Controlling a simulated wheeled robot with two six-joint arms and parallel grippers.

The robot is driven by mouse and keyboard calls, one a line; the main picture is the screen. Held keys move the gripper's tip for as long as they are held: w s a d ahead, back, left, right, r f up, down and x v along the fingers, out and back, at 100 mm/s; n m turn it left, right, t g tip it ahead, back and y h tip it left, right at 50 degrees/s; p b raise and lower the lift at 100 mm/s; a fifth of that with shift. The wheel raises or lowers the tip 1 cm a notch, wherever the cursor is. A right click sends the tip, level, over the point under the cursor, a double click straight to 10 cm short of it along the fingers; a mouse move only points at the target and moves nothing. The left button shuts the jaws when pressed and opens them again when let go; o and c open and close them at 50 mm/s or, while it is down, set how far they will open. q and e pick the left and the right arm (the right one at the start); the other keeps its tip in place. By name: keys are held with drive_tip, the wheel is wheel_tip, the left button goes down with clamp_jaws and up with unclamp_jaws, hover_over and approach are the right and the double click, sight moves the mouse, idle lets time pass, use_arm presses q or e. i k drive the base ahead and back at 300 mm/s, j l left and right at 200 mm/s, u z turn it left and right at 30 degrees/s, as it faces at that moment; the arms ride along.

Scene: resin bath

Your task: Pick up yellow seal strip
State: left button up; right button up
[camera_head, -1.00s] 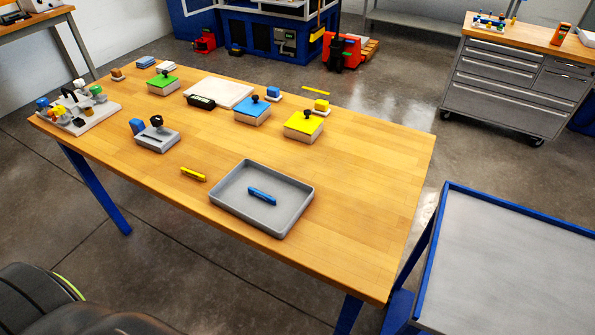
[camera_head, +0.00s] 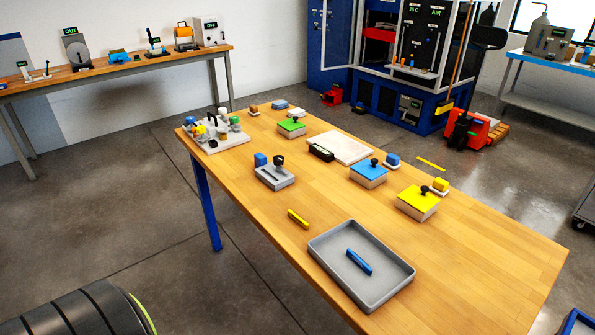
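A short yellow bar (camera_head: 298,219) lies on the wooden table, left of the grey tray. A thin flat yellow strip (camera_head: 431,164) shows at the table's far edge, behind the yellow-topped block (camera_head: 418,202). I cannot tell from the picture which of these is the seal strip. A blue bar (camera_head: 359,262) lies inside the grey tray (camera_head: 322,262). Neither of my grippers is in view.
The wooden table (camera_head: 480,255) also holds a blue-topped block (camera_head: 368,173), a green-topped block (camera_head: 291,127), a white plate (camera_head: 345,146), a grey fixture (camera_head: 275,178) and a rack of small parts (camera_head: 214,133). The table's right end is clear.

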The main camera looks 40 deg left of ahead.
sight(293, 214)
drive_tip(key=u, duration=1.25)
